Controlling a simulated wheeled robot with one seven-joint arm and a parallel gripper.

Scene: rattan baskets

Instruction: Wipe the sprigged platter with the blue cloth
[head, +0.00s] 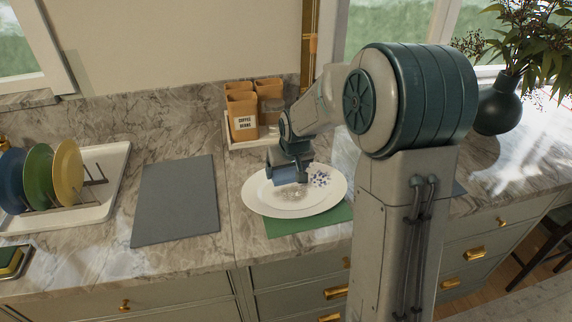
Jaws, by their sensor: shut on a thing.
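The sprigged platter (262,198) is a white oval dish with a small blue flower pattern near its right side. It lies on a green mat (318,223) on the marble counter. My gripper (289,178) is over the platter's middle, pointing down. It is shut on the blue cloth (288,174), which is at or just above the platter's surface; I cannot tell whether they touch. A greyish smudge shows on the platter just below the cloth. My arm hides part of the platter's far side.
A grey mat (174,200) lies left of the platter. A white rack tray (104,205) with blue, green and yellow plates stands at the far left. A dark vase (498,106) is at the right.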

